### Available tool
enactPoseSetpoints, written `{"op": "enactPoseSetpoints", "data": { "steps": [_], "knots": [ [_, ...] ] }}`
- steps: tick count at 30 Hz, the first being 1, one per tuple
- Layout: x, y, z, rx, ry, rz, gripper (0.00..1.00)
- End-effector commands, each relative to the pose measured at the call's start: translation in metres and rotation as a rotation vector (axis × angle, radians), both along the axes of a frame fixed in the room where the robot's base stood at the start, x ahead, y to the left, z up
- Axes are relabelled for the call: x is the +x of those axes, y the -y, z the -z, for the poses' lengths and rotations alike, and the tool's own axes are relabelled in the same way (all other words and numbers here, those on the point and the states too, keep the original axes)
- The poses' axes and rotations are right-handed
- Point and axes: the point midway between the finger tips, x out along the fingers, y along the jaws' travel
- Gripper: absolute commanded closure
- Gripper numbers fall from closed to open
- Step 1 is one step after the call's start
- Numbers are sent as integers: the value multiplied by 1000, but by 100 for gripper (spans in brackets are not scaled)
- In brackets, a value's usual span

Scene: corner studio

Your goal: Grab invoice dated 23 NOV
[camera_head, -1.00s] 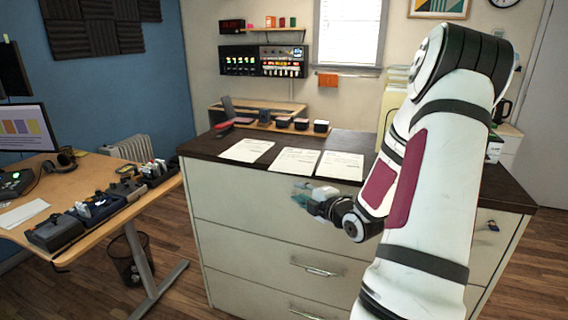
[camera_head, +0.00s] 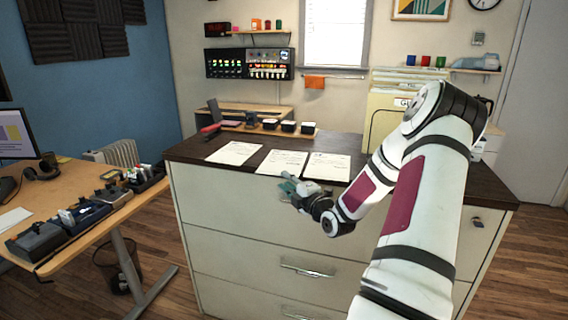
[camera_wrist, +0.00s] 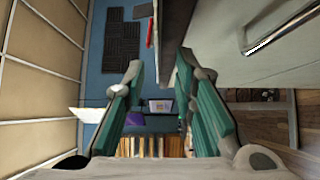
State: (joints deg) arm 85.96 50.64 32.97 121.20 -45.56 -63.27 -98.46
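Three white paper sheets lie flat in a row on the dark top of the cabinet (camera_head: 430,181) in the head view: a left sheet (camera_head: 234,153), a middle sheet (camera_head: 282,163) and a right sheet (camera_head: 327,167). Their print is too small to read, so I cannot tell which is dated 23 NOV. My gripper (camera_head: 284,187) is in front of the cabinet's front edge, close to the middle sheet's near side. In the wrist view my gripper (camera_wrist: 158,105) shows its two teal-padded fingers apart with nothing between them.
A file holder with folders (camera_head: 393,110) stands at the back right of the cabinet. Several small dark trays (camera_head: 288,126) and a red item (camera_head: 210,128) are behind the sheets. A desk (camera_head: 85,215) with devices stands at the left. Bare cabinet top surrounds the sheets.

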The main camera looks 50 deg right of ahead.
Motion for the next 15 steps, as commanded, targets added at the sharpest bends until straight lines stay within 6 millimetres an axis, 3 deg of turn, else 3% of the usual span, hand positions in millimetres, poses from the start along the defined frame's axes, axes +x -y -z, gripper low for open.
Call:
{"op": "enactPoseSetpoints", "data": {
  "steps": [9, 15],
  "knots": [
    [39, 14, -3, 0, 1, -1, 75],
    [46, 16, -3, 0, 0, 0, 75]
  ]
}}
